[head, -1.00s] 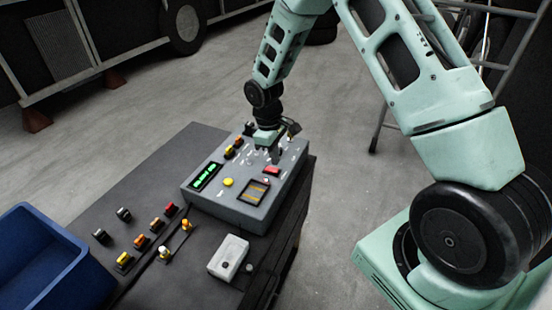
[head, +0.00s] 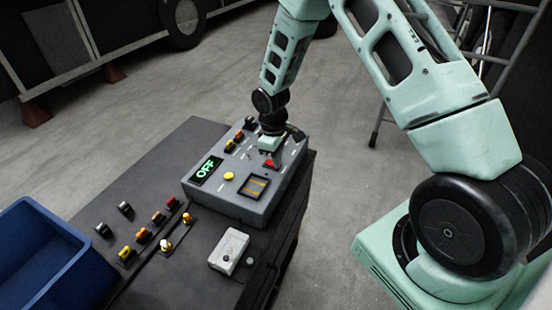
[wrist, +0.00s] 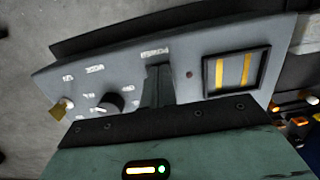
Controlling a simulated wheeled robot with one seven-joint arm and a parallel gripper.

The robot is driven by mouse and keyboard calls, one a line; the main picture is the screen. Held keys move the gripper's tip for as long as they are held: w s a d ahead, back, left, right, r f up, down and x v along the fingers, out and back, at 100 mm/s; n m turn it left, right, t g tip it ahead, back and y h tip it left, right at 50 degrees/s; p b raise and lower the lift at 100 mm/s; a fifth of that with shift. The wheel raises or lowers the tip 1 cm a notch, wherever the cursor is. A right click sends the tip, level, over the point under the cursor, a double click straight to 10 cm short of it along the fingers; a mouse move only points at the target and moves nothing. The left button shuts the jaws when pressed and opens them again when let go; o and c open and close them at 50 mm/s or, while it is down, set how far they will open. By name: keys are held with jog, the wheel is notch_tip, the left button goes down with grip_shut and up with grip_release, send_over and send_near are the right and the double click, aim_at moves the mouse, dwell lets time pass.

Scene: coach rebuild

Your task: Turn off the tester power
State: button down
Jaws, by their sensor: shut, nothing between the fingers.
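In the wrist view, the shut fingers (wrist: 158,86) reach the panel just below the POWER label (wrist: 155,51) and hide the switch. A black knob (wrist: 110,103) and a window with yellow bars (wrist: 228,72) flank them.
A yellow button (head: 229,176) and several coloured plugs are on the tester. A white box (head: 229,250) and several loose connectors (head: 142,236) lie in front on the bench. A blue bin (head: 40,255) is at left. The floor behind the bench is clear.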

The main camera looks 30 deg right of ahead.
jog(key=shift+w+a+r, duration=0.25)
jog(key=shift+w+a, duration=0.15)
jog(key=shift+w, duration=0.25)
jog(key=shift+r+p, duration=0.2)
jog(key=shift+p, duration=0.1)
notch_tip(320, 180, up, 14)
jog(key=s+d+b, duration=0.1)
jog(key=shift+s+f, duration=0.25)
jog(key=shift+s, duration=0.1)
dwell(0.5)
